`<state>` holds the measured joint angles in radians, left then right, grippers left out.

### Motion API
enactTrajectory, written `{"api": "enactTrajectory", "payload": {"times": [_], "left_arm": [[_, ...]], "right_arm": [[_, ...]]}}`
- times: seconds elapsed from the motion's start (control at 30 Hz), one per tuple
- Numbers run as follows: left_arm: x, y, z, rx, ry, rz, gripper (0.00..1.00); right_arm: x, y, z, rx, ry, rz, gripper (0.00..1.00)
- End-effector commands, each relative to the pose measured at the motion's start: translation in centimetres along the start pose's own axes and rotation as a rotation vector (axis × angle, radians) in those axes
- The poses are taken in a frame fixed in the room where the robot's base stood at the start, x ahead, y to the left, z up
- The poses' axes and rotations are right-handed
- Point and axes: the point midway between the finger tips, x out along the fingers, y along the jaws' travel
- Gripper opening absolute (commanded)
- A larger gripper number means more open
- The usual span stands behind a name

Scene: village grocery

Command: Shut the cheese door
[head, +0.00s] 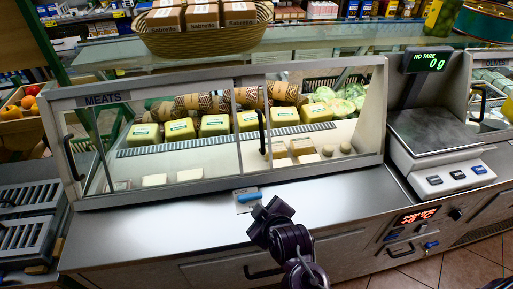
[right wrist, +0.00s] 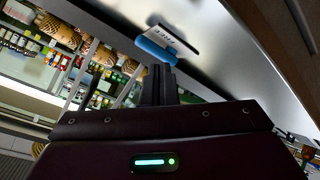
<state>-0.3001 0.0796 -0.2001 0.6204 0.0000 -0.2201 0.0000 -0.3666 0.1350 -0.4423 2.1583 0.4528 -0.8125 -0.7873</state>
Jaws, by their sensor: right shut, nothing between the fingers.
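The glass-fronted counter case (head: 215,185) has framed sliding panes, and its left end is labelled MEATS. One dark upright handle (head: 73,158) is at the far left. Another dark handle (head: 262,130) is near the middle, beside overlapping upright frame edges. Yellow-wrapped blocks (head: 181,129) and pale pieces (head: 190,175) lie inside. No cheese label is readable, and I cannot tell for sure how far the pane there is open. My right gripper (head: 270,213) is shut and empty over the steel ledge, below the middle handle. It also shows in the right wrist view (right wrist: 160,84). My left gripper is out of view.
A scale (head: 435,140) stands right of the case. A basket (head: 205,40) sits on top. The left ledge is clear.

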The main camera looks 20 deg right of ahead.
Motion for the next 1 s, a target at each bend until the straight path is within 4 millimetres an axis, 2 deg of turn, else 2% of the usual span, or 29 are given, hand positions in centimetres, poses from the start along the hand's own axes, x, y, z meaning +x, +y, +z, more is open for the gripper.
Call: {"api": "enactTrajectory", "payload": {"times": [0.03, 0.1, 0.2, 0.4, 0.53, 0.67, 1.0], "left_arm": [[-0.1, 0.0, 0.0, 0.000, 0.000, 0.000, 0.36], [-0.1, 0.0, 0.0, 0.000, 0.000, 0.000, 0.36], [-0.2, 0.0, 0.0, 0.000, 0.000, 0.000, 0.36], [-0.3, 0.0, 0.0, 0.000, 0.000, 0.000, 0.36], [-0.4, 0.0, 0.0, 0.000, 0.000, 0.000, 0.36], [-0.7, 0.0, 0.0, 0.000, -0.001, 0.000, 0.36], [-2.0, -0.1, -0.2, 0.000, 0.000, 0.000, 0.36]], "right_arm": [[0.4, 0.5, -1.7, -0.087, 0.051, 0.067, 0.00], [0.7, 1.2, -3.8, -0.236, 0.109, 0.193, 0.00], [0.4, 2.3, -6.1, -0.447, 0.144, 0.384, 0.00], [-1.1, 3.5, -8.3, -0.701, 0.120, 0.628, 0.00], [-1.1, 4.0, -8.7, -0.740, 0.111, 0.670, 0.00], [0.1, 4.9, -9.3, -0.741, 0.109, 0.671, 0.00], [5.8, 8.7, -11.7, -0.739, 0.110, 0.668, 0.00]]}}
